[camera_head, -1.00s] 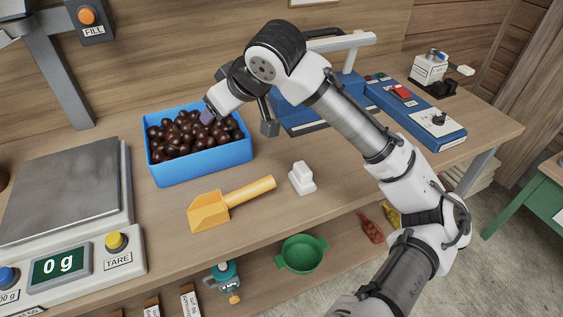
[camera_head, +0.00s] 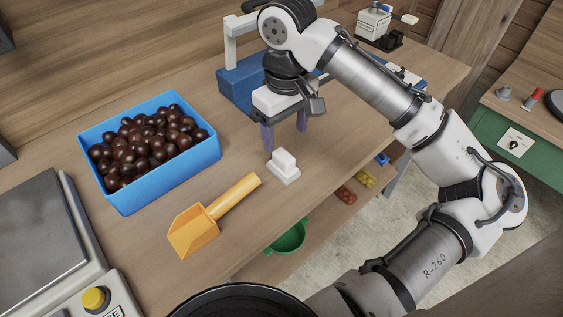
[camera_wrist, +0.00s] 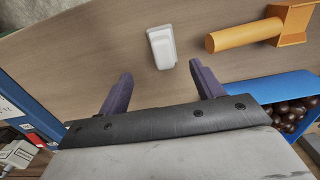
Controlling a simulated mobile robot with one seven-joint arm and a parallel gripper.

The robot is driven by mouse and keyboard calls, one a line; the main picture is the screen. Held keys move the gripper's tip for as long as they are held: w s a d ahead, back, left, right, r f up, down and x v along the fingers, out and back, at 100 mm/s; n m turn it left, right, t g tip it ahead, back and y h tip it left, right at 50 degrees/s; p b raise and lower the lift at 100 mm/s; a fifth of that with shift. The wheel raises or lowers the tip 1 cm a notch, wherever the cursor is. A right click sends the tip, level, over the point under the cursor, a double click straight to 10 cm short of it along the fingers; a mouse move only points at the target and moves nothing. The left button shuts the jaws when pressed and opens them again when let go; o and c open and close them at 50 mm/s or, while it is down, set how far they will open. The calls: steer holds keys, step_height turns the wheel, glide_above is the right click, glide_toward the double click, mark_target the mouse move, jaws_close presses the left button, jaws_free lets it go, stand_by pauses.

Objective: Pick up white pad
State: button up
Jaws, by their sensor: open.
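The white pad (camera_head: 283,167) is a small white block with a raised grip on a flat base. It stands on the wooden bench, right of the yellow scoop. It also shows in the wrist view (camera_wrist: 162,47), beyond the fingertips. My gripper (camera_head: 285,143) points down just behind the pad, its two purple fingers apart with nothing between them. In the wrist view my gripper (camera_wrist: 157,82) is open and the pad lies ahead of the gap, apart from both fingers.
A yellow scoop (camera_head: 209,218) lies left of the pad. A blue crate (camera_head: 170,178) of chestnuts stands further left. A blue machine (camera_head: 238,86) is behind my gripper. A scale (camera_head: 40,230) stands at lower left. The bench's front edge is close to the pad.

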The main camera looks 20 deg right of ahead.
mark_target(283, 155)
steer(key=f, duration=0.6)
steer(key=f+p, duration=0.1)
steer(key=f, duration=0.1)
steer(key=shift+s+a+f, duration=0.15)
steer(key=shift+a+f, duration=0.15)
steer(key=shift+f, duration=0.1)
steer(key=shift+c, duration=0.3)
steer(key=c, duration=1)
steer(key=shift+r, duration=0.15)
step_height(283, 155, up, 20)
steer(key=shift+f, duration=0.1)
